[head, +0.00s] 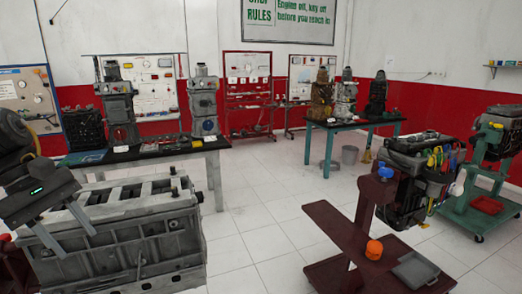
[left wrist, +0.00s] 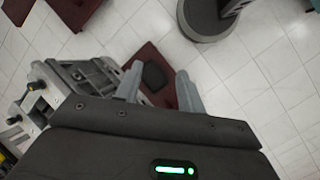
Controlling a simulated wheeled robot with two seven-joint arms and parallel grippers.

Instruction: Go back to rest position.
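My left gripper (head: 78,245) is at the left of the head view, above and in front of a large grey engine block (head: 130,240). Its two grey fingers are spread apart with nothing between them. In the left wrist view the left gripper (left wrist: 160,71) also shows open and empty, with a dark red stand base and a dark tray (left wrist: 154,77) far below. The grey engine block (left wrist: 75,80) lies to the left in that view. I cannot tell whether the fingers touch the block. My right gripper is not in view.
A dark red stand (head: 345,235) at right holds an engine and bears an orange cap (head: 374,250) and a grey tray (head: 414,268). A green stand (head: 480,218) is at far right. A black table (head: 150,153) stands behind the block. White floor (head: 255,220) is clear in the middle.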

